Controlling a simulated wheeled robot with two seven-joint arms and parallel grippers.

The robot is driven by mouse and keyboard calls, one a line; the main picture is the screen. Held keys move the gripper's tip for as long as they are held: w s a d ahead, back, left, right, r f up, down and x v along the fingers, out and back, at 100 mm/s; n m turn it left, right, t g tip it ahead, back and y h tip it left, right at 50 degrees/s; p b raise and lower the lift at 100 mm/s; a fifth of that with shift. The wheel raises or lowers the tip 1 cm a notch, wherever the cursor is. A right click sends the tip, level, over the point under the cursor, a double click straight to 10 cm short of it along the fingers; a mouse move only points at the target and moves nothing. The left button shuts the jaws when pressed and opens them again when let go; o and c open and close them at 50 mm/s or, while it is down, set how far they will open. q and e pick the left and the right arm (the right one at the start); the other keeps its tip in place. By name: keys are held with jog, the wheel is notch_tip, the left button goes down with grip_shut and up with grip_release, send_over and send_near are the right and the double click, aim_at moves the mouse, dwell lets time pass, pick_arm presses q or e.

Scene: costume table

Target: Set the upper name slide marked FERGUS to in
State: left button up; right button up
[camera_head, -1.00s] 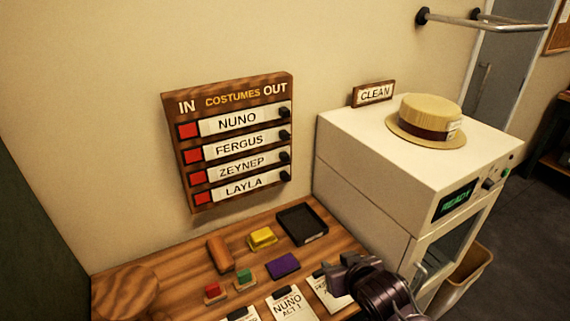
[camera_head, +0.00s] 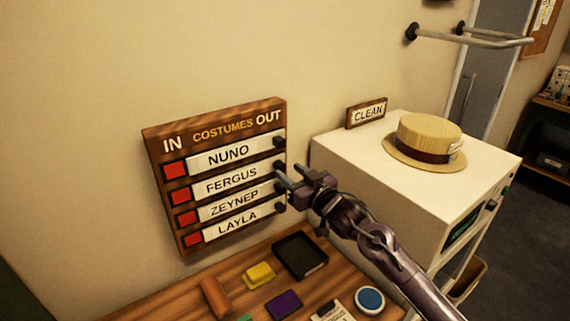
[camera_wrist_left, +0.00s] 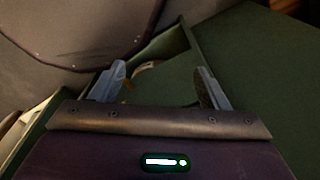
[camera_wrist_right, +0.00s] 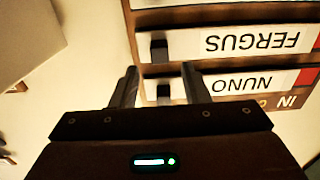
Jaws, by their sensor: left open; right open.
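The FERGUS slide (camera_head: 231,179) is the second strip down on the brown IN/OUT board (camera_head: 152,143). Its black knob (camera_head: 280,165) is at the right end, on the OUT side, and a red square (camera_head: 181,196) shows at its left end. My right gripper (camera_head: 286,184) is open and empty at the board's right edge, close to the knobs. In the right wrist view the board is upside down; the FERGUS knob (camera_wrist_right: 159,50) lies beyond the fingertips (camera_wrist_right: 160,78), and the NUNO knob (camera_wrist_right: 163,92) shows between the fingers. My left gripper (camera_wrist_left: 160,82) is open, away from the board.
NUNO (camera_head: 229,155), ZEYNEP (camera_head: 234,203) and LAYLA (camera_head: 238,222) slides also have knobs at the right. A white cabinet (camera_head: 350,150) with a straw hat (camera_head: 428,133) stands right of the board. The wooden table (camera_head: 190,305) below holds a black tray (camera_head: 300,254) and small blocks.

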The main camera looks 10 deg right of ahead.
aim_at(283, 167)
jog(key=x, duration=0.2)
jog(key=shift+w+a+p, duration=0.15)
jog(key=shift+w+p, duration=0.15)
jog(key=shift+w, duration=0.05)
jog(key=shift+w+a+f, duration=0.1)
jog(key=shift+w, duration=0.35)
jog(key=c, duration=0.7)
grip_shut()
pick_arm(q)
jog(key=shift+w+a+r, duration=0.1)
jog(key=shift+w+r, duration=0.35)
jog(key=shift+r, duration=0.1)
